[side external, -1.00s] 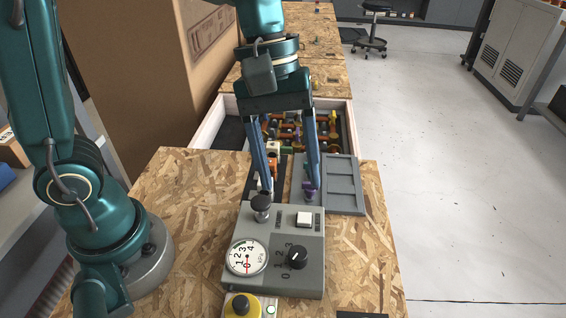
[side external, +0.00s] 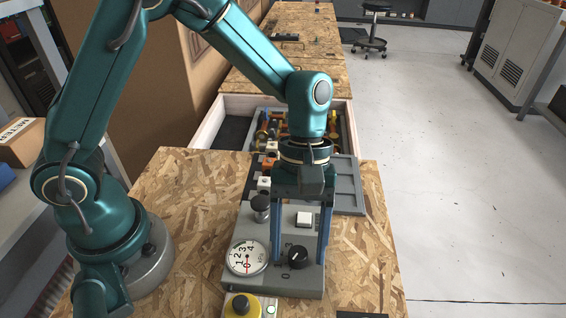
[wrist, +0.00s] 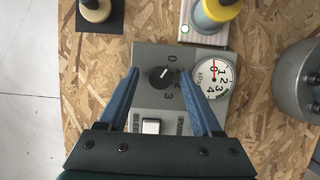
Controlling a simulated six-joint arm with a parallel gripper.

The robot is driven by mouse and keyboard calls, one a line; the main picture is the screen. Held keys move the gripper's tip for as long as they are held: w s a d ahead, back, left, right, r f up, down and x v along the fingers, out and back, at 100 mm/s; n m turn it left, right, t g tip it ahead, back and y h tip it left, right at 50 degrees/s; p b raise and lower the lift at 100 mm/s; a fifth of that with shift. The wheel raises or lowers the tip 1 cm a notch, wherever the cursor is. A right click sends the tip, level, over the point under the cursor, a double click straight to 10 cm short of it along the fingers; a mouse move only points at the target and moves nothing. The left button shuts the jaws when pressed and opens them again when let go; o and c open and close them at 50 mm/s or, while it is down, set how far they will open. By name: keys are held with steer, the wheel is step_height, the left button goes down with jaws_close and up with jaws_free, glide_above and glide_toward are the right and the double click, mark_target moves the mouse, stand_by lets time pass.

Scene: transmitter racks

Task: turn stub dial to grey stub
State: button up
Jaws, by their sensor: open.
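The black dial (side external: 298,257) sits on the top face of a grey control box, beside printed figures 0 to 3. It also shows in the wrist view (wrist: 158,75), where its white pointer mark leans to the upper right, roughly towards the 0. My gripper (side external: 299,264) points down over the box with its two blue fingers apart, one on either side of the dial. In the wrist view my gripper (wrist: 153,71) is open, and the dial shows between the fingertips. Contact cannot be told. I cannot make out a grey stub by name.
The box (side external: 231,277) also carries a white gauge (side external: 247,257), a black round knob (side external: 261,204) and a white button (side external: 304,219). Behind is a drawer (side external: 207,118) of small parts. Bare board (side external: 362,255) lies to the right.

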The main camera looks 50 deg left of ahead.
jaws_close()
steer(key=shift+m, duration=0.3)
steer(key=m+y, duration=0.1)
steer(key=m, duration=0.1)
steer(key=m+g+y, duration=0.1)
steer(key=m, duration=0.2)
steer(key=shift+w+d, duration=0.1)
steer(key=shift+d, duration=0.05)
steer(key=m+y, duration=0.1)
steer(key=m, duration=0.2)
steer(key=m+y, duration=0.1)
steer(key=m, duration=0.2)
steer(key=shift+d+m, duration=0.15)
steer(key=shift+m, duration=0.15)
steer(key=m+y, duration=0.1)
steer(key=m, duration=0.2)
steer(key=m+t+y, duration=0.1)
steer(key=m, duration=0.2)
steer(key=shift+d+m+y, duration=0.15)
steer(key=shift+m+y, duration=0.15)
steer(key=m, duration=0.1)
steer(key=m+t, duration=0.1)
steer(key=m, duration=0.1)
steer(key=m+y, duration=0.1)
steer(key=shift+s+m+t, duration=0.25)
steer(key=shift+m+t, duration=0.15)
steer(key=shift+m, duration=0.3)
